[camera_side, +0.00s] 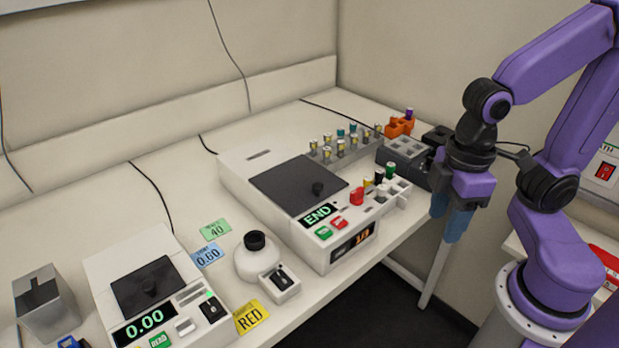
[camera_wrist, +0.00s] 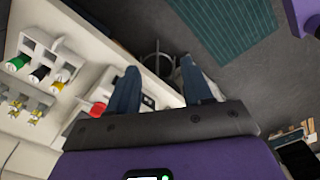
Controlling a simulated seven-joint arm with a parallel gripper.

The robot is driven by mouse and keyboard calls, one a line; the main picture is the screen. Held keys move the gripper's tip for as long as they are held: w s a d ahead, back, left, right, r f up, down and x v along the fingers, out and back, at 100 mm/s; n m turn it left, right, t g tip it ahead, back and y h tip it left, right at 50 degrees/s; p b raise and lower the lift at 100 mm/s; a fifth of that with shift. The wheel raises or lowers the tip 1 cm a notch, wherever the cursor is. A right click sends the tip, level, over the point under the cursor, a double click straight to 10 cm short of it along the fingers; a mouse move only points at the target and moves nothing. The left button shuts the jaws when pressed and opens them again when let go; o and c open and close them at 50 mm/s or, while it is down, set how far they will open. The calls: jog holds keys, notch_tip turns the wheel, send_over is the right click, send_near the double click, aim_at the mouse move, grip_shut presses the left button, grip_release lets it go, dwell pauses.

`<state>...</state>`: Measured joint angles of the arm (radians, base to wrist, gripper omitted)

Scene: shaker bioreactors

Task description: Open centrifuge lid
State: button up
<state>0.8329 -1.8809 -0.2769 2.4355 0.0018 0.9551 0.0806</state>
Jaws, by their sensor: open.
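The centrifuge is most likely the larger white device (camera_side: 262,201) in the middle of the bench. Its dark square lid (camera_side: 297,184) with a black knob (camera_side: 318,188) lies flat and closed. Its front display reads END, with a green and a red button below. My gripper (camera_side: 452,222) hangs pointing down off the right end of the bench, well to the right of the lid and apart from it. In the wrist view my gripper (camera_wrist: 162,88) is open with nothing between its blue fingers. The lid does not show in the wrist view.
Racks with capped vials (camera_side: 345,143) stand behind the device, and a white rack (camera_side: 396,189) with coloured caps at its right. A smaller white device (camera_side: 146,282) reading 0.00 and a round mixer (camera_side: 257,258) stand to the left.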

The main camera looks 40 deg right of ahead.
jog(key=w+a+r+m, duration=0.3)
jog(key=w+r+m, duration=0.15)
jog(key=w, duration=0.25)
jog(key=w+a+r+m, duration=0.3)
jog(key=w+m, duration=0.3)
jog(key=w, duration=0.1)
notch_tip(320, 180, up, 6)
jog(key=m, duration=1)
send_over(318, 184)
jog(key=shift+n, duration=0.25)
notch_tip(318, 184, down, 17)
jog(key=shift+f, duration=0.15)
grip_shut()
